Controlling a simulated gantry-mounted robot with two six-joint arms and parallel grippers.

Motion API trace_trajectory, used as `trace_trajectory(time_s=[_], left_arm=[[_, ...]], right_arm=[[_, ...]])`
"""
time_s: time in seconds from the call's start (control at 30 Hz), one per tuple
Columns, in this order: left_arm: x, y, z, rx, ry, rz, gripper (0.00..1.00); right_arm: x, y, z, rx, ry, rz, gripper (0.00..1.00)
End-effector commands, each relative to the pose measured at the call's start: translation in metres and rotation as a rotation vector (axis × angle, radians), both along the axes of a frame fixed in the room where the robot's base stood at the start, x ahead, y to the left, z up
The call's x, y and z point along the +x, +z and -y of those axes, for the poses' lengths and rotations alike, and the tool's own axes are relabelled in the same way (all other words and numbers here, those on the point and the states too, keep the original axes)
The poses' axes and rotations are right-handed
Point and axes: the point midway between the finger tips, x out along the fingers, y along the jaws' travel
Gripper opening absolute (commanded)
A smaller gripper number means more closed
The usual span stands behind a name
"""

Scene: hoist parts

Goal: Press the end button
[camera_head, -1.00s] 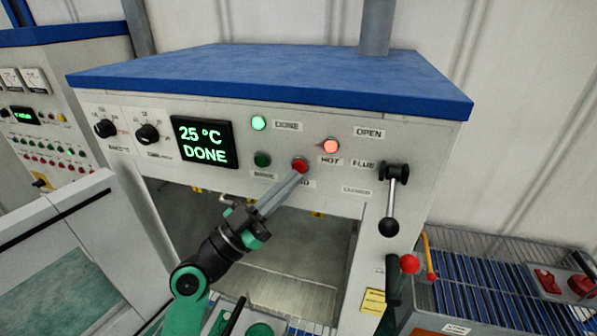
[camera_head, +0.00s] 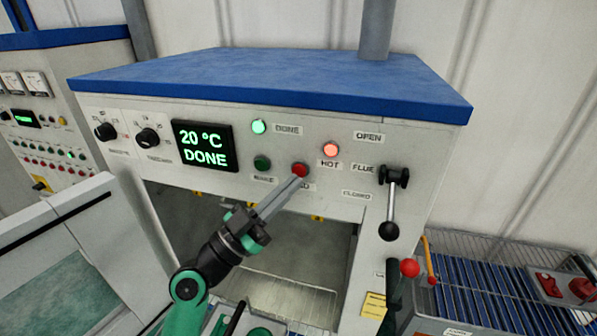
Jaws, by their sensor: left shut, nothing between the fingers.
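The end button is the red button (camera_head: 300,170) on the oven's front panel, above a label of which only the last letter or so shows. My left gripper (camera_head: 298,182) is shut and empty. Its fingertips are just below the red button; I cannot tell whether they touch it. They cover part of the button's label. The display (camera_head: 204,146) reads 20 °C and DONE. My right gripper does not show.
Left of the red button is a green button (camera_head: 262,163). A green lamp (camera_head: 259,127) and a red HOT lamp (camera_head: 331,150) are lit. A flue lever (camera_head: 391,200) hangs at right. A wire basket (camera_head: 470,240) stands lower right.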

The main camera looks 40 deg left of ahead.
Motion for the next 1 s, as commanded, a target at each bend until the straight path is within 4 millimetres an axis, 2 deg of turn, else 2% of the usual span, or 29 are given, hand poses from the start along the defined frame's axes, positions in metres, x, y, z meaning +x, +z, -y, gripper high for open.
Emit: trace_trajectory(time_s=[0.8, 1.0], left_arm=[[0.0, 0.0, 0.0, 0.0, 0.0, 0.0, 0.0], [0.0036, -0.0018, -0.0019, 0.001, 0.0, 0.001, 0.0]], right_arm=[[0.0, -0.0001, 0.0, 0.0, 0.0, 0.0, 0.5], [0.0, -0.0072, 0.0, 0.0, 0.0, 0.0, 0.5]])
